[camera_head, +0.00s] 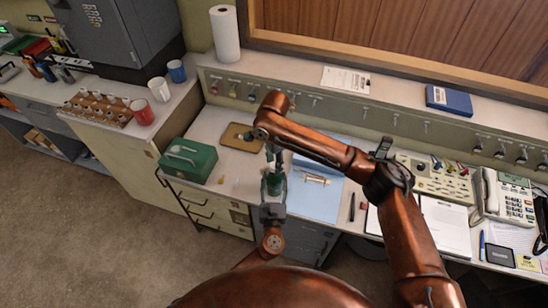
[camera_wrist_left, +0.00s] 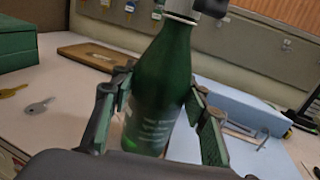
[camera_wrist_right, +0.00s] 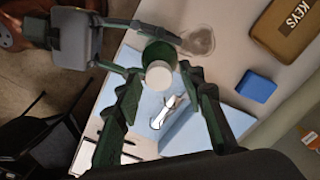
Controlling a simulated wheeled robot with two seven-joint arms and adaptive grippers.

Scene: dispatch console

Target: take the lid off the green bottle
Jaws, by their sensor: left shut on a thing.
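The green bottle (camera_wrist_left: 160,95) stands upright between the fingers of my left gripper (camera_wrist_left: 160,100), which is shut on its body. In the head view the bottle (camera_head: 273,184) is small and partly hidden by my grippers. Its pale lid (camera_wrist_right: 158,75) is on the bottle's top and also shows at the upper edge of the left wrist view (camera_wrist_left: 183,12). My right gripper (camera_wrist_right: 160,72) is above the bottle with its fingers apart, one on either side of the lid. I see gaps between the fingers and the lid.
A green box (camera_head: 188,160) and a brown key tray (camera_head: 241,138) are left of the bottle. A blue sheet (camera_head: 318,200) with a small metal item lies to its right. Loose keys (camera_wrist_left: 38,107) lie on the counter. A panel with several hooks (camera_head: 345,105) runs behind.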

